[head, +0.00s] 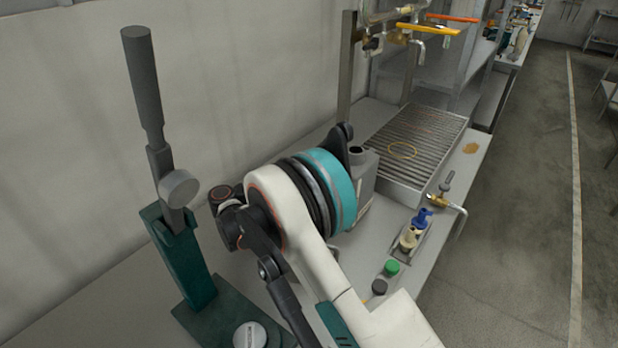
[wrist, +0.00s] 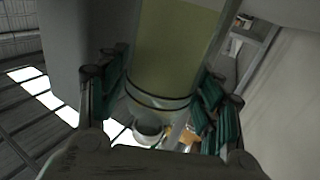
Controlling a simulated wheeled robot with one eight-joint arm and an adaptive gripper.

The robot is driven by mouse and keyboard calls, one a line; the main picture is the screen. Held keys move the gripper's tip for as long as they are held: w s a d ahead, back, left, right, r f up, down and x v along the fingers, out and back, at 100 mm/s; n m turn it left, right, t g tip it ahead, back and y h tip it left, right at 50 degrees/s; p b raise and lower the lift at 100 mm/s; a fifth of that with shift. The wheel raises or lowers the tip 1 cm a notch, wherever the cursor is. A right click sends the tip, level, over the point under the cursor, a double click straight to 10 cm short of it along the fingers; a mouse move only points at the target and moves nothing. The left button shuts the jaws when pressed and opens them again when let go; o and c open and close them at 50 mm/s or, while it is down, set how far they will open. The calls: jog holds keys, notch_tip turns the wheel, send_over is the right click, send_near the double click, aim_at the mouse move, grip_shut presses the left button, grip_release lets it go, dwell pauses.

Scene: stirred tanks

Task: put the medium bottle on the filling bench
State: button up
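In the wrist view a yellow-green cylinder, seemingly the medium bottle (wrist: 172,50), stands between the fingers of my gripper (wrist: 168,72). It has dark bands near its lower end. The teal-padded fingers lie close along both its sides; I cannot tell whether they press on it. In the head view my wrist and arm hide the bottle and most of my gripper. A grey bench (head: 475,165), seemingly the filling bench, runs along the wall and carries a slatted metal grate (head: 425,135).
A grey container with a dark neck (head: 364,178) stands just behind my wrist. A dark green stand with a lever (head: 185,260) is at left. Small fittings (head: 410,235), green and black caps (head: 391,268) and a brass tap (head: 438,200) line the front edge. Yellow and orange handles (head: 428,28) hang above the grate.

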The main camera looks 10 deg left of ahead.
dwell(0.4)
jog(key=p+v, duration=0.2)
jog(key=v, duration=0.5)
jog(key=shift+a, duration=0.2)
jog(key=shift+s+r, duration=0.1)
jog(key=shift+r, duration=0.05)
